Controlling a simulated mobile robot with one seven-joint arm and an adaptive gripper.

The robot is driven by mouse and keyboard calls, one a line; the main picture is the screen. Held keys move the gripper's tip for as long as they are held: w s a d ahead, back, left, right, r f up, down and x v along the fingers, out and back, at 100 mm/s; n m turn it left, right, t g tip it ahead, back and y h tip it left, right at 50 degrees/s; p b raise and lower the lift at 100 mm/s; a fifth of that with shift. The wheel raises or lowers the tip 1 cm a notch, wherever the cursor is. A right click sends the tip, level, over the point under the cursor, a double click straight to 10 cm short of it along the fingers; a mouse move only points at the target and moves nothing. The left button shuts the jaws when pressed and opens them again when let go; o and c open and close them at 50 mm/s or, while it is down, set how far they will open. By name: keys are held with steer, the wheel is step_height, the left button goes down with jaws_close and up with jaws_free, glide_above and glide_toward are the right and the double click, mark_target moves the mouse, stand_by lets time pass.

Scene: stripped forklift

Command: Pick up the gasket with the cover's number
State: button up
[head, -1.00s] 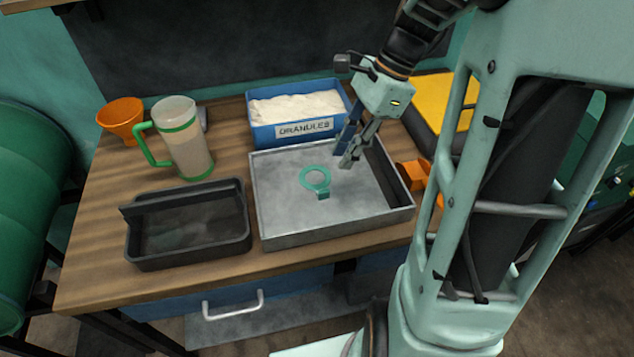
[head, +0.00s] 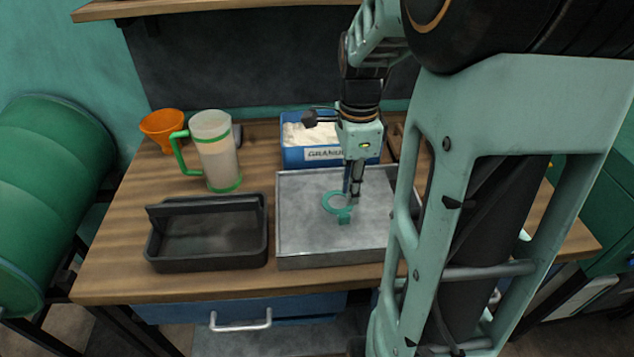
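A teal ring-shaped gasket with a small tab (head: 345,216) lies in the grey metal tray (head: 300,250). No number on it can be read at this size. My gripper (head: 354,196) points straight down over the tray, its fingertips at the right-hand side of the ring in the head view. The fingers are seen nearly edge-on, so whether they touch the gasket or have closed on it cannot be told. No cover is recognisable in the view.
A black open tray (head: 205,255) stands left of the metal tray. A green-handled jug (head: 217,160) and an orange funnel (head: 162,127) stand behind it. A blue granules box (head: 300,155) is behind the metal tray. My arm hides the right side of the bench (head: 110,265).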

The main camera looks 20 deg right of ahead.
mark_target(347, 215)
step_height(347, 215, down, 7)
steer(key=shift+s+a+f, duration=0.1)
steer(key=shift+a+f, duration=0.05)
steer(key=shift+f, duration=0.05)
stand_by(0.3)
steer(key=shift+c, duration=0.6)
jaws_close()
